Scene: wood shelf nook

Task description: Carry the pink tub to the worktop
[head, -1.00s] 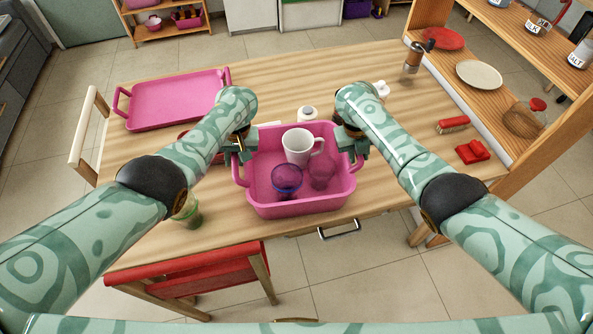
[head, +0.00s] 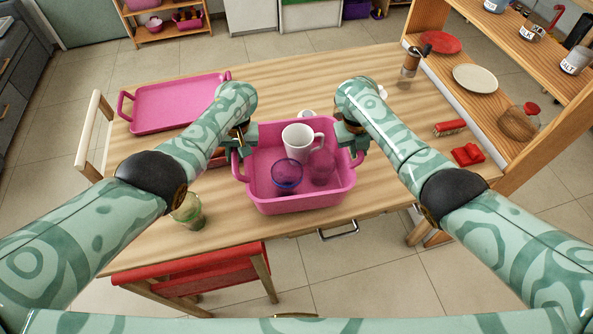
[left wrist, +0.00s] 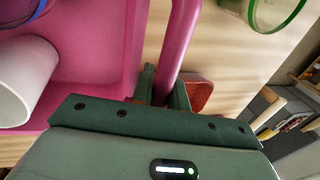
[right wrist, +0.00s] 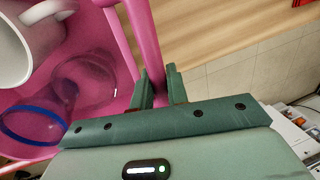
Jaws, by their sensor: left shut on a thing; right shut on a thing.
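The pink tub (head: 305,204) is in the middle of the head view, upright, over the near part of the wooden worktop (head: 390,205). It holds a white mug (head: 298,140), a clear cup with a blue rim (head: 287,178) and another clear glass (head: 321,168). My left gripper (head: 239,148) is shut on the tub's left handle, which shows between the fingers in the left wrist view (left wrist: 181,45). My right gripper (head: 354,146) is shut on the right handle, also seen in the right wrist view (right wrist: 143,40). Any gap beneath the tub is hard to judge.
A pink tray (head: 175,103) lies at the back left of the worktop. A green-rimmed glass (head: 188,211) stands front left. A grinder (head: 411,62), a red brush (head: 450,127) and a red cloth (head: 467,154) are on the right, beside the wooden shelf (head: 480,110). White items behind the tub are mostly hidden.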

